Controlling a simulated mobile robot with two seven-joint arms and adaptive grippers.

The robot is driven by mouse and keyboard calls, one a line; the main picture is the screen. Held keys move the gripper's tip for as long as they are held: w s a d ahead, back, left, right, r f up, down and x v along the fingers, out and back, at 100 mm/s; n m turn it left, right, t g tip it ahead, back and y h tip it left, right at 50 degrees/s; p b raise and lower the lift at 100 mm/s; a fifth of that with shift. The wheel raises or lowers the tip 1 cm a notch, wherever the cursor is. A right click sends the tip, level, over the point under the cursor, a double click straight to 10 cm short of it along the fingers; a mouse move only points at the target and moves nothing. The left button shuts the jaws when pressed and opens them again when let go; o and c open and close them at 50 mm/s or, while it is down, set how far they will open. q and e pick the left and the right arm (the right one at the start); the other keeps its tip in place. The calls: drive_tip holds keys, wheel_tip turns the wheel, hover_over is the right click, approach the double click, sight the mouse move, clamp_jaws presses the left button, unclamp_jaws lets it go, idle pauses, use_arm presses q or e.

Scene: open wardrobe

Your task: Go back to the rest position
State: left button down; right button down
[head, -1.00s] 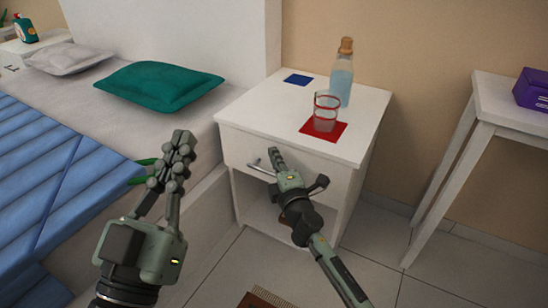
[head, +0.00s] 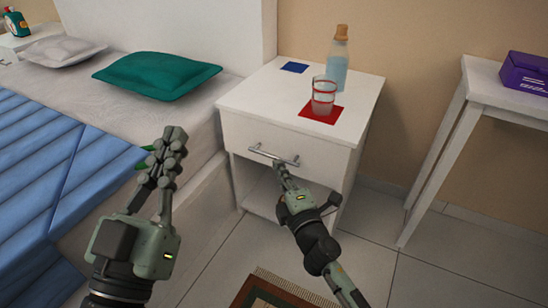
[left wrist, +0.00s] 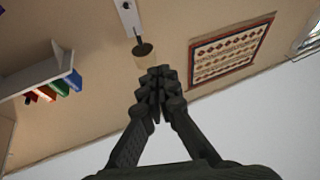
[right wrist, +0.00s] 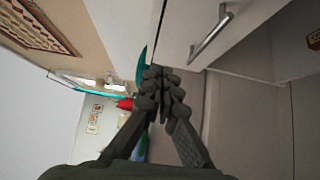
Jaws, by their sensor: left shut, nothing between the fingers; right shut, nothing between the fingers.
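My left gripper (head: 172,142) is shut and empty, raised upright in front of the bed at the left of the head view. Its shut fingers also show in the left wrist view (left wrist: 160,80). My right gripper (head: 279,166) is shut and empty, its tips at or just below the drawer handle (head: 274,156) of the white nightstand (head: 262,100). I cannot tell from the head view whether it touches the handle. In the right wrist view, the shut fingers (right wrist: 162,82) are apart from the metal handle (right wrist: 211,34).
On the nightstand stand a glass (head: 323,96) on a red mat (head: 309,111), a bottle (head: 337,62) and a blue mat (head: 295,67). The bed (head: 70,170) is left. A white table (head: 478,92) with a purple box (head: 524,72) is right. A rug (head: 275,290) lies in front.

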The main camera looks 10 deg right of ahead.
drive_tip(key=shift+s+d, duration=0.2)
drive_tip(key=shift+s, duration=0.3)
